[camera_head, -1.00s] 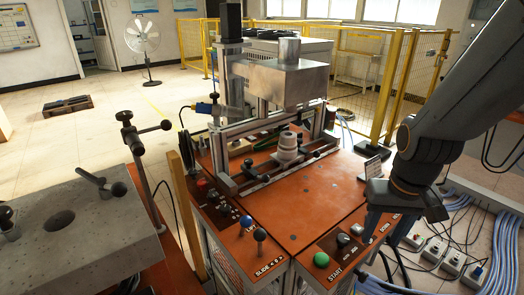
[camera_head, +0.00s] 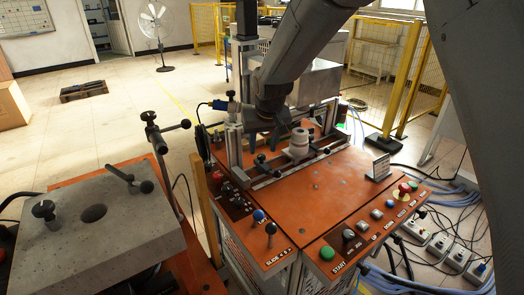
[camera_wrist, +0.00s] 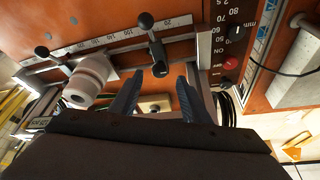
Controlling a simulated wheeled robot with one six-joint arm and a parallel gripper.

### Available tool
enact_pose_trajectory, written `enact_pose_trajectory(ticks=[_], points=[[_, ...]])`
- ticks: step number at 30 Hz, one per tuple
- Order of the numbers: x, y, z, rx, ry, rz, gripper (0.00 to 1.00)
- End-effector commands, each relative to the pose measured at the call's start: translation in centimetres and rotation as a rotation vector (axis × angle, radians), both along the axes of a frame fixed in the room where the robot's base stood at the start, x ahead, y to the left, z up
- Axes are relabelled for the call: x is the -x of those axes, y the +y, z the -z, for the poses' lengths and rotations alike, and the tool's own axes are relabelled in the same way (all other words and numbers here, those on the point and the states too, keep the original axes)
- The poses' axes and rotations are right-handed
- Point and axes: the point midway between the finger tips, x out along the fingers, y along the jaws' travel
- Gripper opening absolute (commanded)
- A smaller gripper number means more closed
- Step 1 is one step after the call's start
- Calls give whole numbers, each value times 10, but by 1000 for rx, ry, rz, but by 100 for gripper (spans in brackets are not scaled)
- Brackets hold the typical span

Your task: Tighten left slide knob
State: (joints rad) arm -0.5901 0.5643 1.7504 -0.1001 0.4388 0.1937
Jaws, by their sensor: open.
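The left slide knob (camera_head: 261,158) is a small black knob on the slide at the left of the metal rail, beside the pale stepped cylinder (camera_head: 299,143). In the wrist view this slide's black knob (camera_wrist: 160,69) shows just beyond and between my fingertips, with a black ball (camera_wrist: 145,20) at the slide's other end. My gripper (camera_head: 264,147) is open and empty above the rail's left part. In the wrist view its two dark fingers (camera_wrist: 156,84) stand apart and do not visibly touch the knob.
The other slide's black ball (camera_wrist: 42,51) is on the far side of the cylinder. A metal upright (camera_head: 232,140) stands close to the left of my gripper. Control knobs and buttons (camera_head: 328,253) line the orange table's front. The orange middle is clear.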

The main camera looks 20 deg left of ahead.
Motion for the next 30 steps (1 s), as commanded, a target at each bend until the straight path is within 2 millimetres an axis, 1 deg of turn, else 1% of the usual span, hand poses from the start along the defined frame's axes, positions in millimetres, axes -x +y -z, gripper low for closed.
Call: enact_pose_trajectory(ticks=[3, 9, 13, 21, 28, 29, 30], points=[[-5, 2, 15, 1, 3, 0, 43], [-11, 6, 32, 1, 2, 0, 43], [-14, 7, 36, 0, -1, 0, 43], [-14, 7, 38, 0, -1, 0, 43], [-14, 7, 38, 0, -1, 0, 4], [-14, 7, 38, 0, -1, 0, 2], [-14, 7, 38, 0, -1, 0, 2]])
